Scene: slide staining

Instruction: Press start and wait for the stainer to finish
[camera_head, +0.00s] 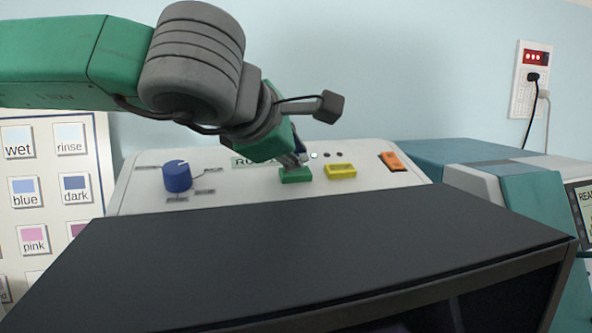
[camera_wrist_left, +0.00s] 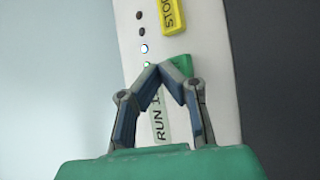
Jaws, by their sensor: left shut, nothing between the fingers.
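The stainer's white control panel (camera_head: 230,185) stands behind a dark cover. My left gripper (camera_head: 297,163) is shut and empty, with its fingertips at the green button (camera_head: 296,176). In the left wrist view the shut fingertips (camera_wrist_left: 166,68) overlap the edge of the green button (camera_wrist_left: 182,65); I cannot tell whether it is pressed in. A yellow button (camera_head: 341,171) marked STOP in the wrist view (camera_wrist_left: 172,15) sits beside it. A small green light (camera_wrist_left: 147,64) and a whitish light (camera_wrist_left: 144,48) are lit near the buttons. My right gripper is out of view.
A blue knob (camera_head: 177,177) and an orange rocker switch (camera_head: 393,161) are on the panel. The dark cover (camera_head: 300,255) fills the foreground. A teal machine (camera_head: 535,200) stands at right, a colour chart (camera_head: 50,150) at left, and a wall outlet (camera_head: 527,95) at upper right.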

